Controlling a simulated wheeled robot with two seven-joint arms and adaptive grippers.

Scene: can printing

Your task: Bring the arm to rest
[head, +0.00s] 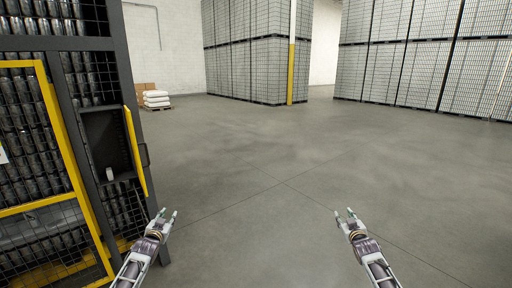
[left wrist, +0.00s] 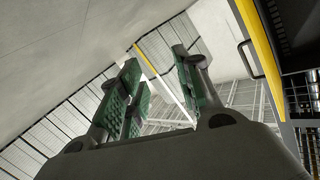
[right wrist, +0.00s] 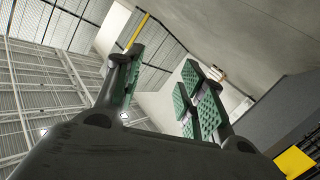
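My left gripper (head: 168,216) is at the lower left in the head view, in front of the machine and apart from it. Its green-padded fingers are spread with nothing between them in the left wrist view (left wrist: 160,90). My right gripper (head: 345,215) is at the lower right in the head view over bare floor. Its fingers are also spread and empty in the right wrist view (right wrist: 158,85). A small pale can (head: 109,174) stands in the dark open compartment (head: 104,140) of the machine at the left.
The caged machine (head: 55,130) fills the left side, its yellow-edged door (head: 135,150) swung open near my left gripper. Wrapped can stacks (head: 260,60) and a yellow post (head: 291,72) stand far back. White sacks (head: 156,98) lie on a pallet. The grey floor (head: 260,160) is clear.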

